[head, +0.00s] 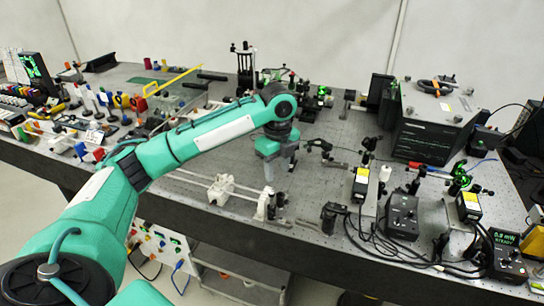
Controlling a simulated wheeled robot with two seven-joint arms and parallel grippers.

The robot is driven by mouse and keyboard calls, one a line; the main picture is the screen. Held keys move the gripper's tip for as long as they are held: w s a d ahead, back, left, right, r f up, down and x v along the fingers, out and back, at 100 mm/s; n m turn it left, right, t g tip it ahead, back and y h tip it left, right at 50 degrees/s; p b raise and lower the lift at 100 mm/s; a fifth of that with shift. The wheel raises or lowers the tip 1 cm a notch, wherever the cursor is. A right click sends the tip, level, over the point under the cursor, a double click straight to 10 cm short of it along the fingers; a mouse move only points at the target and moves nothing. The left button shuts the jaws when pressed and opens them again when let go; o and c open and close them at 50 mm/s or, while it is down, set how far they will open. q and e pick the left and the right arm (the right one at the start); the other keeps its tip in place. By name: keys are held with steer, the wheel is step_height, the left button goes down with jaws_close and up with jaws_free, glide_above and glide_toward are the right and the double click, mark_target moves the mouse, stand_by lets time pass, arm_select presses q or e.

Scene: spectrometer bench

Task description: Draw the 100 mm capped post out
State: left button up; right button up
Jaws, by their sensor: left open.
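My left gripper (279,170) points down over the middle of the bench (335,135), its jaws apart. I see nothing held between them, though the view there is small. Several posts with coloured tops (100,100) stand at the left part of the bench, away from the gripper. I cannot tell which of them, if any, is the 100 mm capped post. Short pale uprights (262,205) stand at the bench's front edge, just below the gripper in the picture. My right gripper does not show.
A white rail with a carriage (222,188) lies left of the gripper. A large dark box (432,122) stands at the right. Control boxes (402,213) and loose cables crowd the front right. A yellow bar (174,80) rises behind my arm. Some bare bench lies right of the gripper.

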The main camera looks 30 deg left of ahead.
mark_target(272, 192)
arm_select(q)
steer(key=f+p, duration=0.1)
steer(key=f, duration=0.2)
steer(key=a+f+p, duration=0.1)
steer(key=f, duration=0.2)
steer(key=a+f+p, duration=0.1)
steer(key=f, duration=0.3)
steer(key=shift+w, duration=0.15)
steer(key=shift+f, duration=0.7)
steer(key=shift+c, duration=0.4)
jaws_close()
steer(key=shift+r, duration=0.1)
